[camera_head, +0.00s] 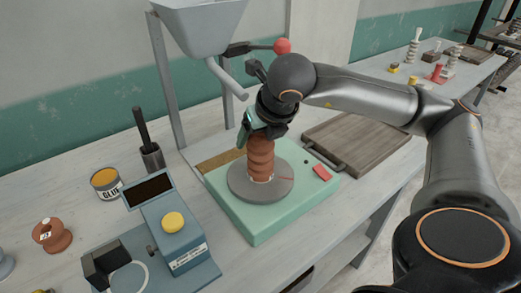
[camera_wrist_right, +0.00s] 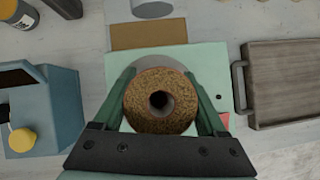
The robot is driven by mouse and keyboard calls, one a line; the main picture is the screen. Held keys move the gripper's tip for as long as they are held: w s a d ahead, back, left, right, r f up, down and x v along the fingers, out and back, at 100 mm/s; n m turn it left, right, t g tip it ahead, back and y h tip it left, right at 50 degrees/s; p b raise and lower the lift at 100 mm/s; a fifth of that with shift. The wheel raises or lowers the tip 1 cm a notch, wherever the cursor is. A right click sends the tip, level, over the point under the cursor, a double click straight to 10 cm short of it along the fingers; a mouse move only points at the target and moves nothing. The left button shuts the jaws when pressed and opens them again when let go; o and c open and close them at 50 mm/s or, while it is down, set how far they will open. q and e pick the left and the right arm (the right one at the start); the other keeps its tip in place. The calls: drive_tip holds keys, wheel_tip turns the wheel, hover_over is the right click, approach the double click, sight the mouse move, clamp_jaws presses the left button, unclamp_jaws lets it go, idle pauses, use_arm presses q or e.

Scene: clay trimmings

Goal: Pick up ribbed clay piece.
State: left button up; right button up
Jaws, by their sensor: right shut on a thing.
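The ribbed clay piece (camera_head: 261,160) is a reddish-brown ringed column standing upright on the round grey plate (camera_head: 247,189) of a pale green machine (camera_head: 262,229). My right gripper (camera_head: 257,126) comes down on its top end from above. In the right wrist view, the clay piece (camera_wrist_right: 160,100) shows from above as a speckled brown ring with a dark hole. The green fingers of my right gripper (camera_wrist_right: 161,106) are closed on either side of it. My left gripper is not in view.
A wooden tray with a handle (camera_head: 355,138) lies right of the machine. A blue device with a yellow button (camera_head: 173,222), a glue can (camera_head: 106,182) and a brown spool (camera_head: 52,235) are at left. A grey hopper (camera_head: 200,25) stands behind.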

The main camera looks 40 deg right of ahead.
clamp_jaws()
drive_tip(key=shift+r, duration=0.2)
wheel_tip(320, 180, up, 3)
drive_tip(key=shift+r, duration=0.15)
drive_tip(key=s+a+r+p, duration=0.2)
drive_tip(key=s+r, duration=0.7)
drive_tip(key=s, duration=0.4)
drive_tip(key=shift+s+a+r, duration=0.2)
drive_tip(key=shift+s, duration=0.2)
